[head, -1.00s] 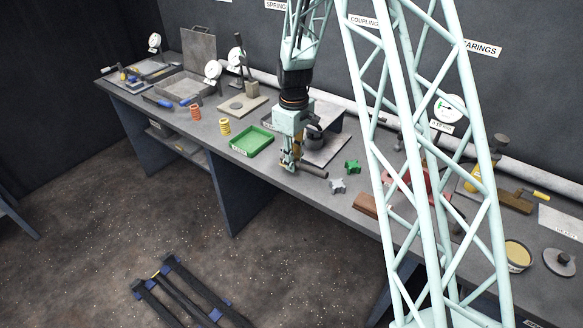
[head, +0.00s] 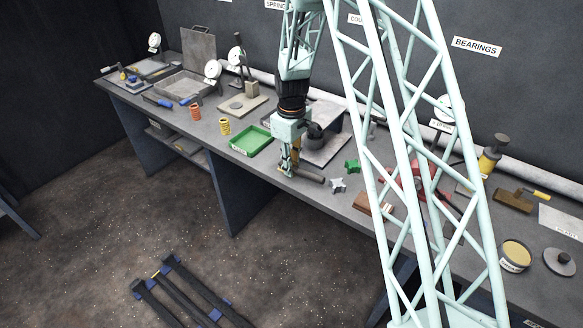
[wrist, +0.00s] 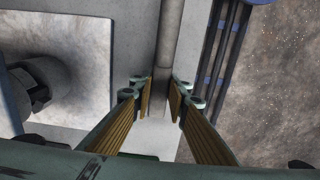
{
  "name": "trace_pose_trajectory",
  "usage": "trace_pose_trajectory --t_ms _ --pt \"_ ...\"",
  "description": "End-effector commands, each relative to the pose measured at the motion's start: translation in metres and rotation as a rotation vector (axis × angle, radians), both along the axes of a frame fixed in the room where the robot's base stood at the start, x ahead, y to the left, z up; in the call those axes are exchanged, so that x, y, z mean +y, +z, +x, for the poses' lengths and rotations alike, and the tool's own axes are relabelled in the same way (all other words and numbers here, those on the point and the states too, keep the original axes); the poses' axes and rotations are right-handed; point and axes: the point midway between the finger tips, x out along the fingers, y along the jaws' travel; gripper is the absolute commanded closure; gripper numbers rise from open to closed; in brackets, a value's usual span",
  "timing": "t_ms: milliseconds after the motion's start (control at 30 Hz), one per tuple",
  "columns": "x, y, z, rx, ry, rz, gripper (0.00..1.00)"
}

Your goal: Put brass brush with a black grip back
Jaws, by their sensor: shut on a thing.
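My gripper (head: 290,170) is low over the front edge of the workbench, in the middle of the head view. Its fingers are shut on a dark round rod (head: 309,175), which sticks out to the right. The wrist view shows this rod (wrist: 168,45) between the fingertips (wrist: 164,92), running away toward the top. I take it for the black grip of the brass brush. Its bristles cannot be made out, and I cannot tell whether it touches the bench.
On the grey bench (head: 222,153), a green tray (head: 250,141) lies left of my gripper. A dark round fixture (head: 314,138) stands behind. My lattice column hides part of the right side.

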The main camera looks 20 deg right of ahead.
Motion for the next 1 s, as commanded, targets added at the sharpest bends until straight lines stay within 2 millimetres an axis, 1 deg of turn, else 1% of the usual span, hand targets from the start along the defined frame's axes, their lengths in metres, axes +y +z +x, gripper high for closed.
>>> trace_pose_trajectory --t_ms 267,467,500,633,1000 --pt "0.0000 0.0000 0.0004 -0.001 0.000 0.000 0.98" --pt "0.0000 -0.0035 0.0004 -0.001 0.000 0.000 0.98" --pt "0.0000 -0.0031 0.0004 -0.001 0.000 0.000 0.82" --pt "0.0000 -0.0027 0.0004 -0.001 0.000 0.000 0.71" --pt "0.0000 -0.0018 0.0004 -0.001 0.000 0.000 0.71"
